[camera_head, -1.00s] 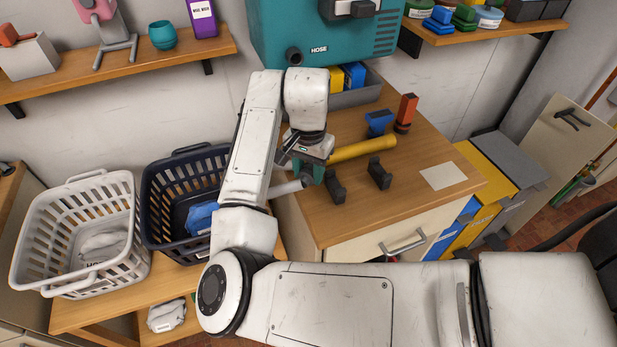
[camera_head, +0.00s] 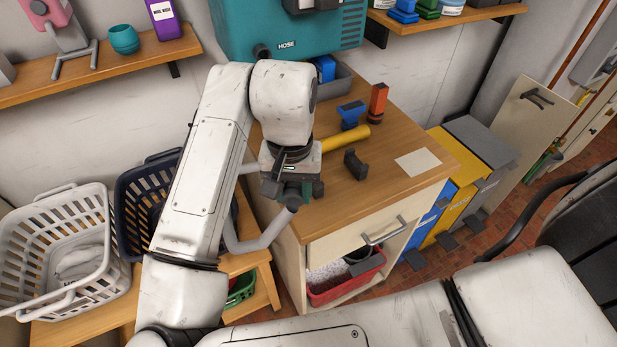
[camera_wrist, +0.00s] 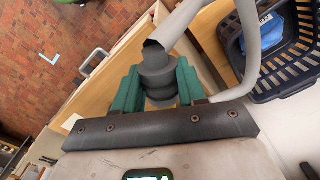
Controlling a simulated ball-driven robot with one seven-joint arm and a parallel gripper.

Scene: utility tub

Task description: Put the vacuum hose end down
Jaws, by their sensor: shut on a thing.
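My gripper (camera_head: 291,195) is over the front left edge of the wooden counter (camera_head: 335,195). In the wrist view its teal fingers (camera_wrist: 158,88) are shut on the dark grey cuff of the vacuum hose end (camera_wrist: 158,70). The pale grey hose (camera_head: 262,240) bends down and left from the gripper, in front of the cabinet side. It also shows in the wrist view (camera_wrist: 247,40). A black cradle bracket (camera_head: 355,165) stands on the counter, right of my gripper and apart from it. A yellow tube (camera_head: 345,138) lies behind, partly hidden by my arm.
A teal unit labelled HOSE (camera_head: 285,25) is on the wall above. A blue piece (camera_head: 351,113) and an orange piece (camera_head: 378,103) stand at the counter's back. White (camera_head: 60,225) and navy (camera_head: 135,200) baskets are left. The counter's right front is clear around a pale square (camera_head: 417,162).

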